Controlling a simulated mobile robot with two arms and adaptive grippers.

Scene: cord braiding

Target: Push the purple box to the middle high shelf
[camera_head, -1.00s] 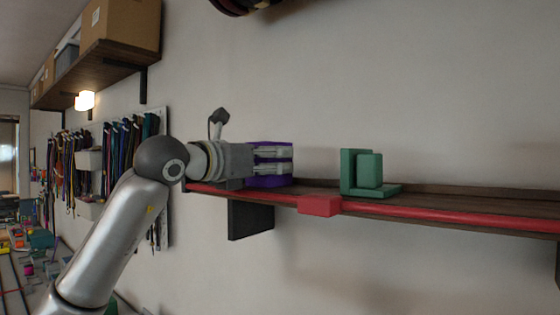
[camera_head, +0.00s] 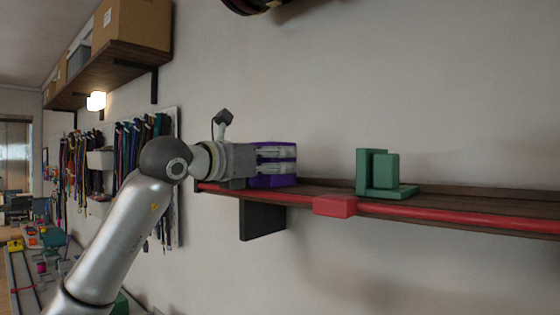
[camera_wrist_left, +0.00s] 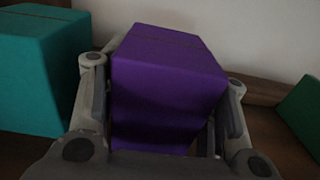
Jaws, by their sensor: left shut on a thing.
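The purple box (camera_head: 284,181) is at the left end of the wooden shelf (camera_head: 465,209) in the head view. It fills the middle of the left wrist view (camera_wrist_left: 165,85). My left gripper (camera_head: 276,160) is shut on the purple box, with a finger along each side of it. The box looks upright on or just above the shelf; the head view does not settle which. The fingers hide part of its near side. My right gripper is not seen.
A green stepped block (camera_head: 380,175) stands further right on the shelf. A teal box (camera_wrist_left: 40,70) is left of the gripper in the wrist view. A red rail with a red block (camera_head: 335,205) runs along the shelf's front edge. Shelf space between purple box and green block is clear.

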